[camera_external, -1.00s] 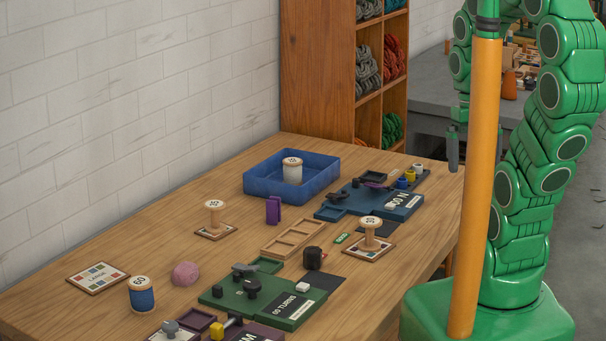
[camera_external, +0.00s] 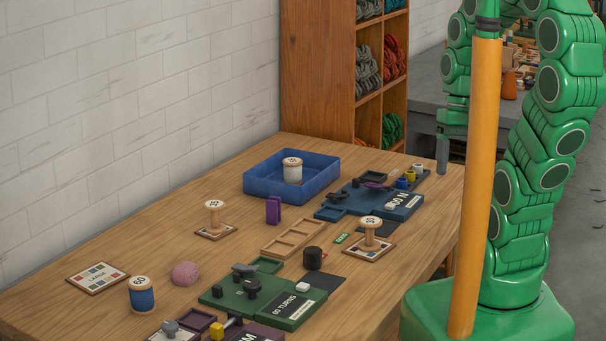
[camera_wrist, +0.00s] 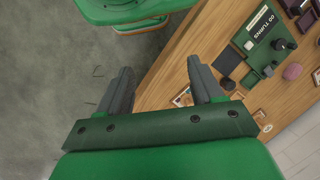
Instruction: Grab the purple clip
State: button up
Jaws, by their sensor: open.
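A small upright purple block-like piece (camera_external: 273,210), which looks like the purple clip, stands on the wooden table in front of the blue tray. A second, flatter purple piece (camera_external: 375,185) lies on the blue board; I cannot tell its exact shape. I cannot make out either in the wrist view.
The blue tray (camera_external: 255,186) holds a white spool. The blue board (camera_external: 400,201), green board (camera_external: 235,300), wooden frame (camera_external: 268,251), spools and a pink ball (camera_external: 185,274) spread over the table. A shelf (camera_external: 318,70) stands behind.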

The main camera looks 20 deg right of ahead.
jog(key=w+a+r+m+y, duration=0.1)
jog(key=w+a+y, duration=0.35)
jog(key=a, duration=0.55)
jog(key=w+a+r+m+y, duration=0.1)
jog(key=w+a+y, duration=0.4)
jog(key=a, duration=0.6)
jog(key=m+t+y, duration=0.3)
jog(key=m+t, duration=0.6)
jog(key=m, duration=1)
send_over(267, 205)
jog(key=s+d, duration=0.4)
jog(key=s, duration=0.1)
notch_tip(267, 205, down, 16)
jog(key=f+m+h, duration=0.1)
jog(key=f, duration=0.2)
jog(key=w+d+f+m+h, duration=0.1)
jog(key=f+m, duration=0.1)
jog(key=f, duration=0.1)
jog(key=w+d+f+m+t+h, duration=0.1)
jog(key=f, duration=0.2)
jog(key=shift+w+d, duration=0.1)
jog(key=shift+w, duration=0.15)
jog(key=shift+x, duration=3.85)
jog(key=shift+w, duration=0.1)
